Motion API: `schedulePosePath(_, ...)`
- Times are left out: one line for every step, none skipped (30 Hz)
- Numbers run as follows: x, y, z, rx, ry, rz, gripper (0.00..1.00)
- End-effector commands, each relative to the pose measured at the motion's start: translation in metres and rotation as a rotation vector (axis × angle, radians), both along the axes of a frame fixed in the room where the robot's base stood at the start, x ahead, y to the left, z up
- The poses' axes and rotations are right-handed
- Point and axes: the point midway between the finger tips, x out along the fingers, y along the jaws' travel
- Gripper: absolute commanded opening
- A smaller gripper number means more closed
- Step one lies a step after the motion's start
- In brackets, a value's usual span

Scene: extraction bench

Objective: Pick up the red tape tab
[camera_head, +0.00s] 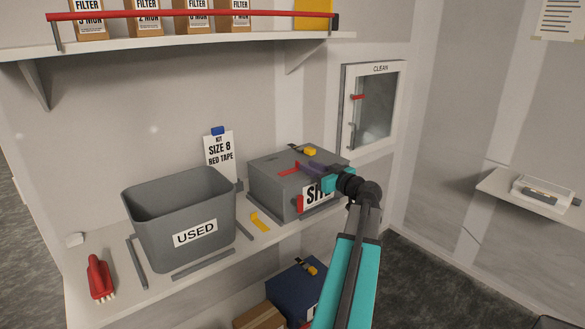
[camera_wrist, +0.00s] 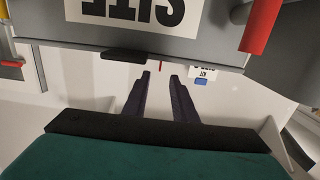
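A red tape tab (camera_head: 288,172) shows as a thin red strip at the top of the grey box labelled SITE (camera_head: 268,190). In the wrist view a small red strip (camera_wrist: 160,66) lies beyond my fingertips, roughly in line with the gap between them. My gripper (camera_head: 304,167) reaches in from the right above the box, its dark fingers close to the red strip. In the wrist view its two fingers (camera_wrist: 161,75) stand apart with nothing between them. Whether they touch the strip cannot be told. A thicker red piece (camera_head: 300,203) is on the box's front.
A grey USED bin (camera_head: 182,212) stands left of the box, with a yellow strip (camera_head: 260,222) between them. A card reading KIT SIZE 8 RED TAPE (camera_head: 219,155) stands behind. A red brush (camera_head: 100,278) lies at the left. A shelf (camera_head: 190,45) hangs above.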

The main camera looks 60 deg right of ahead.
Motion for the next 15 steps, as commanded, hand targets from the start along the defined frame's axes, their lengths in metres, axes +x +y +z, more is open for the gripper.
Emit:
schedulePosePath(0.007, -0.003, 0.002, 0.001, 0.000, 0.002, 0.25)
schedulePosePath(0.010, -0.004, 0.001, 0.001, 0.000, 0.001, 0.25)
schedulePosePath(0.013, -0.005, 0.001, 0.001, 0.000, 0.000, 0.25)
schedulePosePath(0.015, -0.006, 0.000, 0.001, 0.000, 0.000, 0.25)
schedulePosePath(0.016, -0.006, 0.000, 0.002, -0.001, 0.000, 0.25)
schedulePosePath(0.017, -0.006, -0.001, 0.002, -0.001, 0.000, 0.25)
schedulePosePath(0.018, -0.006, -0.001, 0.001, 0.000, 0.000, 0.25)
schedulePosePath(0.018, -0.007, -0.001, 0.001, 0.000, -0.001, 0.25)
schedulePosePath(0.018, -0.006, -0.001, 0.001, 0.000, -0.001, 0.25)
schedulePosePath(0.018, -0.006, -0.002, 0.001, 0.000, -0.001, 0.25)
schedulePosePath(0.018, -0.006, -0.002, 0.001, 0.000, -0.001, 0.25)
schedulePosePath(0.018, -0.006, -0.002, 0.001, 0.000, -0.001, 0.25)
schedulePosePath(0.018, -0.006, -0.002, 0.001, 0.000, -0.001, 0.25)
schedulePosePath(0.018, -0.006, -0.002, 0.001, 0.000, -0.001, 0.25)
schedulePosePath(0.018, -0.006, -0.002, 0.001, 0.000, -0.001, 0.25)
